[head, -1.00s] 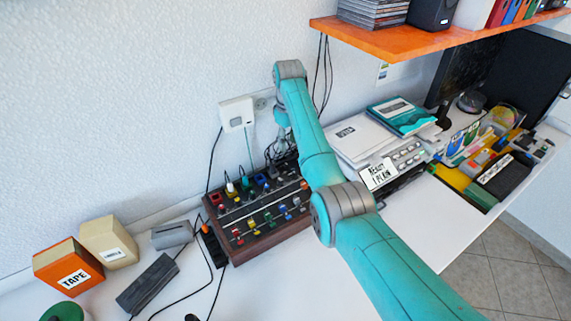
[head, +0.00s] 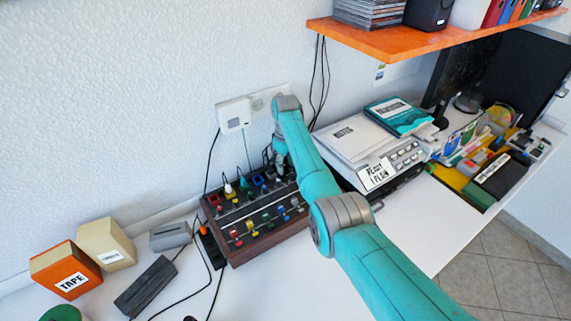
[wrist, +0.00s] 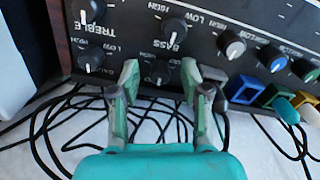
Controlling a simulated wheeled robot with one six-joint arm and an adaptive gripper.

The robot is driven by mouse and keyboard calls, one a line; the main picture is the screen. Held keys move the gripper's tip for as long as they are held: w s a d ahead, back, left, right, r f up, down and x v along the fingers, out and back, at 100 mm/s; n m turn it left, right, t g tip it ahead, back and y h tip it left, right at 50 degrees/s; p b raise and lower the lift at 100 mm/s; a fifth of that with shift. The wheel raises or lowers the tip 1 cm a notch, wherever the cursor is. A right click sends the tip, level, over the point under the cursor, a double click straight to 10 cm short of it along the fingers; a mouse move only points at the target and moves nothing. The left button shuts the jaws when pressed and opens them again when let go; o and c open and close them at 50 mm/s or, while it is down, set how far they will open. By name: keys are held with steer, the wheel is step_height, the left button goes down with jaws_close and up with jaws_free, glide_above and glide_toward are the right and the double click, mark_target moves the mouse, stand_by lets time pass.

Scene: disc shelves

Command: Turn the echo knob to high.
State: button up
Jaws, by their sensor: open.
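The mixer box (head: 262,240) has a dark panel with several knobs and stands on the desk in the head view. In the wrist view its panel (wrist: 205,70) is seen upside down, with a TREBLE knob (wrist: 91,11) and a BASS knob (wrist: 173,33). A small black knob (wrist: 158,74) with a white pointer line lies between the fingertips of my gripper (wrist: 160,80). LOW and HIGH marks show by the knobs. I cannot read an echo label, so I cannot tell if this is the echo knob. My gripper is open, its fingers either side of that knob; contact is unclear.
Black cables (wrist: 60,130) run loose beyond the panel edge. In the head view, a white socket box (head: 234,114) is on the wall and an orange shelf (head: 395,42) hangs above.

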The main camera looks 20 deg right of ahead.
jaws_close()
steer(key=shift+m, duration=0.3)
steer(key=m, duration=0.4)
steer(key=shift+a+m, duration=0.1)
steer(key=shift+m, duration=2.3)
jaws_free()
